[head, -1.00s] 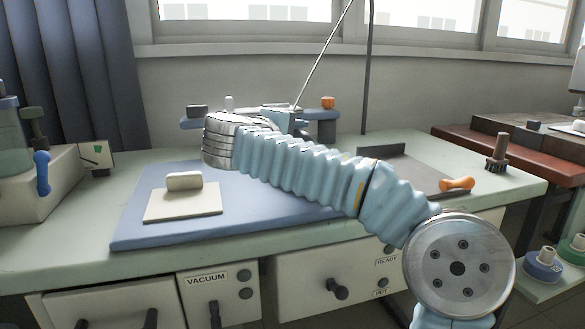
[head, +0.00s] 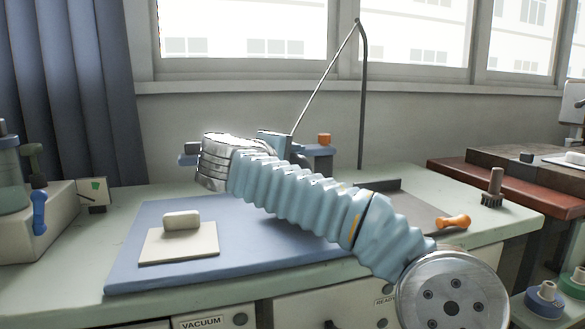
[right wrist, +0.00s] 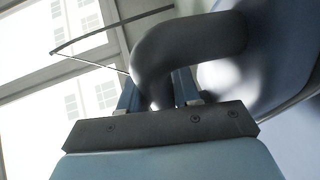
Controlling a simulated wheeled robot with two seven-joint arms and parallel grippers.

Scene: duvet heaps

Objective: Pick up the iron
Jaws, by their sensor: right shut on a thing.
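The iron's dark grey curved handle (right wrist: 190,48) shows close up in the right wrist view. My right gripper (right wrist: 157,82) has its blue fingers on either side of the handle and is shut on it. A smooth blue surface at the right of that view appears to be the iron's body. In the head view, a small blue part of what looks like the iron (head: 273,142) shows behind my right wrist, with the thin cord running up from it. My right arm hides the fingers and most of the iron there. My left gripper is not in view.
A blue pad (head: 130,268) lies on the pale green bench (head: 60,290), with a cream handled block (head: 180,242) on it. A blue stand with an orange knob (head: 324,139) is behind my arm. An orange-handled tool (head: 453,222) lies right. A cord pole (head: 364,90) rises behind.

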